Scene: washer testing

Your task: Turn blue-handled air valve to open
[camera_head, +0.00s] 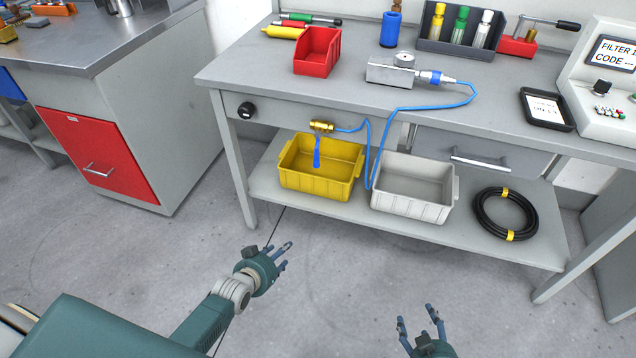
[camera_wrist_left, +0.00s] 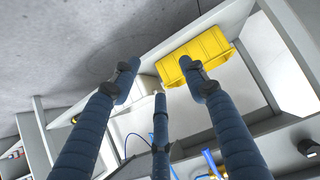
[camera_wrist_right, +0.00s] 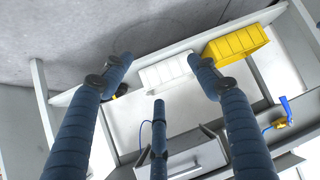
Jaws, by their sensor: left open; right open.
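The air valve has a brass body (camera_head: 321,126) under the front edge of the workbench. Its blue handle (camera_head: 316,152) hangs down across the brass body, over the yellow bin. The blue handle (camera_wrist_right: 286,110) also shows at the right of the right wrist view. In the left wrist view, blue parts show near the bottom, partly hidden behind a finger. My left gripper (camera_head: 283,250) is open and empty, in front of and below the valve. My right gripper (camera_head: 418,320) is open and empty, further right and nearer to me. Neither gripper touches the valve.
On the lower shelf stand a yellow bin (camera_head: 318,188), a grey bin (camera_head: 411,207) and a coiled black hose (camera_head: 480,214). A blue air line (camera_head: 424,107) runs along the benchtop (camera_head: 262,85) and down to the valve. A red-fronted cabinet (camera_head: 98,153) stands left. The floor before the bench is clear.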

